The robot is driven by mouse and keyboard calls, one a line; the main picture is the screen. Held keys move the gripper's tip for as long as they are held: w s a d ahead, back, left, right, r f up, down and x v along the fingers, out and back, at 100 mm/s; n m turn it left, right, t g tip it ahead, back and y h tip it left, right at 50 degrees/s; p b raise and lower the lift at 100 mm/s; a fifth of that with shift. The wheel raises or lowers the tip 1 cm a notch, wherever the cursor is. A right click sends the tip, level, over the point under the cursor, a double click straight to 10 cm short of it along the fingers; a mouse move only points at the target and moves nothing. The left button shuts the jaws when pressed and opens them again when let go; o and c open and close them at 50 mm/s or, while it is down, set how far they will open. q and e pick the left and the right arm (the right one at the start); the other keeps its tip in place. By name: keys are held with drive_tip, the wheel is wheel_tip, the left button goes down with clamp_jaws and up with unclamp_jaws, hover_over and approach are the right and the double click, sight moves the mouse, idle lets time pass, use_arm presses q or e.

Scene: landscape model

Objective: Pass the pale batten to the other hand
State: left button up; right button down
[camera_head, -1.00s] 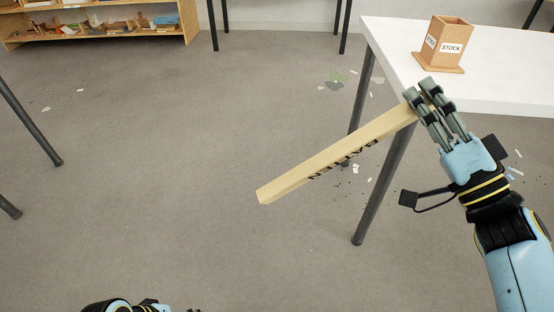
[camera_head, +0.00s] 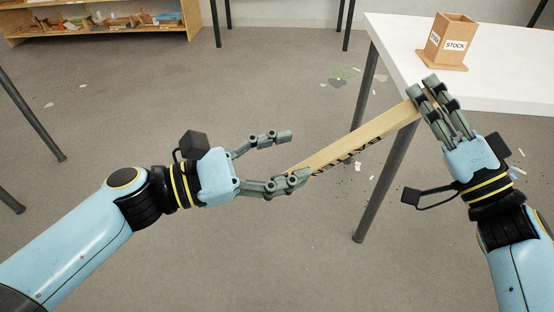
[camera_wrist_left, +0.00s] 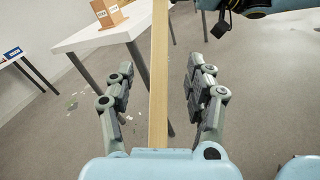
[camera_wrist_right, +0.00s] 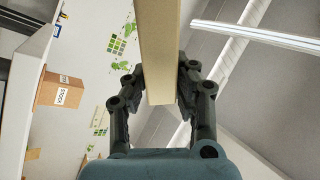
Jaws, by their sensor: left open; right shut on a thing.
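The pale batten (camera_head: 350,144) is a long light-wood bar with dark lettering on its side, held slanting in the air. My right gripper (camera_head: 428,90) is shut on its upper right end; that end also shows between the fingers in the right wrist view (camera_wrist_right: 158,60). My left gripper (camera_head: 297,157) is open at the batten's lower left end, which one finger partly hides. In the left wrist view the batten (camera_wrist_left: 158,80) runs between the spread left fingers (camera_wrist_left: 158,85), with gaps on both sides.
A white table (camera_head: 490,85) stands at the right, with a wooden box marked STOCK (camera_head: 451,42) on it. A wooden shelf (camera_head: 100,30) is at the back left. Grey floor with scattered scraps lies below; the space left of the table is free.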

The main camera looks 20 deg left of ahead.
sight(351, 142)
use_arm(q)
drive_tip(key=x, duration=1.1)
drive_tip(key=shift+d+f, duration=0.1)
clamp_jaws()
use_arm(e)
drive_tip(key=c, duration=1)
unclamp_jaws()
